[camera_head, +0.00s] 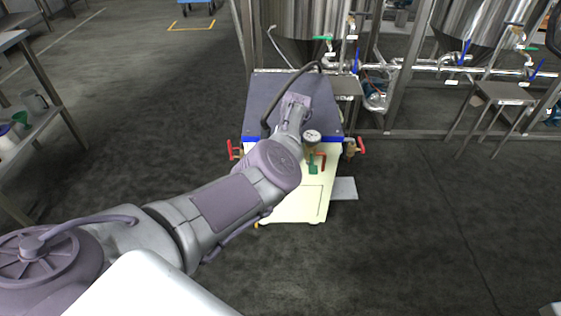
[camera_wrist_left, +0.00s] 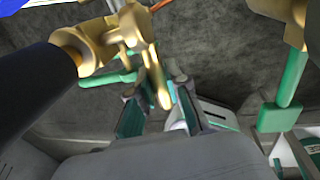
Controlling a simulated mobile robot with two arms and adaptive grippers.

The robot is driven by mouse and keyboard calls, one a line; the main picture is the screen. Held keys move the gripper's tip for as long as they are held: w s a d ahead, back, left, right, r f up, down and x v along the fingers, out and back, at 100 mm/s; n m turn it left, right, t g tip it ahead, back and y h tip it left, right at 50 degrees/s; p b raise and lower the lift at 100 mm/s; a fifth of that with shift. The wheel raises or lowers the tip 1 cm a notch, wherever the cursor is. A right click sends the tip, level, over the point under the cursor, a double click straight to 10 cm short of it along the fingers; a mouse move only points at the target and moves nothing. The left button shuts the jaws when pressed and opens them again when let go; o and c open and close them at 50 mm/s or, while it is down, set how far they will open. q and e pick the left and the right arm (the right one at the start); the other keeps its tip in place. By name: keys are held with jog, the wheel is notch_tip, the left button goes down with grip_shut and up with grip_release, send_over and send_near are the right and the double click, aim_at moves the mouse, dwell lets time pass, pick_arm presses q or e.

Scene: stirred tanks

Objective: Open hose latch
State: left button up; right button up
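In the left wrist view, the brass hose fitting (camera_wrist_left: 100,45) is at the upper left, joined to a thick dark hose (camera_wrist_left: 30,90). A thin brass latch lever (camera_wrist_left: 156,78) hangs from it. My left gripper (camera_wrist_left: 158,98) is open, with its two teal-padded fingers apart. The lever's tip reaches into the gap between them; I cannot tell whether it touches a finger. In the head view my left arm reaches over the cart (camera_head: 297,205), and its wrist hides the gripper and the latch. My right gripper is in neither view.
The cart has a dark top (camera_head: 264,95), a gauge (camera_head: 312,136) and red handles (camera_head: 361,146) at its sides. A green valve handle (camera_wrist_left: 284,95) is near in the wrist view. Steel tanks (camera_head: 305,22) and pipes stand behind. The floor to the right is clear.

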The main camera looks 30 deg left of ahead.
pick_arm(q)
jog(key=shift+o, duration=1.1)
jog(key=shift+r, duration=0.1)
notch_tip(320, 180, up, 12)
jog(key=w+d, duration=0.1)
jog(key=d, duration=0.1)
jog(key=shift+w+f, duration=0.25)
